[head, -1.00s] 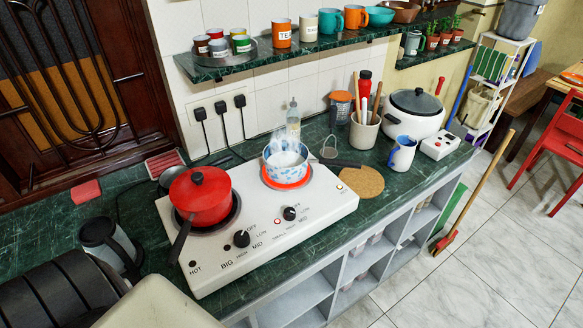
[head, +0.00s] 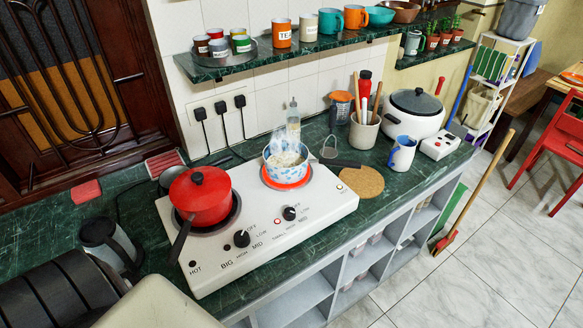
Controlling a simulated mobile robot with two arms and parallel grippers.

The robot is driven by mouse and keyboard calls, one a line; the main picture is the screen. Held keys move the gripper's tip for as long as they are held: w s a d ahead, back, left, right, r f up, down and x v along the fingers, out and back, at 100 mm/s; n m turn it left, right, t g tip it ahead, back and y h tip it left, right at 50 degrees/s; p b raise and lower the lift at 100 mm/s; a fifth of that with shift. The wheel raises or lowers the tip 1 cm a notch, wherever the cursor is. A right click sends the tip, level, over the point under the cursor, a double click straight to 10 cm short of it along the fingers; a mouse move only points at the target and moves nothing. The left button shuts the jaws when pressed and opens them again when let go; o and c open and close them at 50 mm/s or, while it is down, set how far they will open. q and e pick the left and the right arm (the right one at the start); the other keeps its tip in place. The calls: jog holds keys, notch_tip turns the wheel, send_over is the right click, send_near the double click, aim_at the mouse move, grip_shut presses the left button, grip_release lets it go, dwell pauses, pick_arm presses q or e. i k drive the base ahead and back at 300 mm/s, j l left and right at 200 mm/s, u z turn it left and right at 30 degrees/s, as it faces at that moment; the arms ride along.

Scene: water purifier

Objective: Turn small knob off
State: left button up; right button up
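The small knob (head: 289,213) is black and sits at the right on the white hotplate (head: 322,214), with OFF, LOW and MID marks around it. Its exact setting is too small to read. Near it a small indicator (head: 277,221) shows red. The burner (head: 288,184) behind it is bright red under a blue-and-white pot (head: 289,169), and steam rises from the pot. The big knob (head: 242,238) is to the left, in front of a red lidded pot (head: 203,200). I make out neither gripper in the head view.
Dark shapes and a pale surface fill the lower left corner. A black-lidded container (head: 98,232) stands left of the hotplate. A cork mat (head: 362,182), a blue-and-white mug (head: 402,154) and a white cooker (head: 411,117) are to the right. The counter front by the knobs is clear.

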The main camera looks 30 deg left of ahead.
aim_at(289, 213)
jog(key=u, duration=1.3)
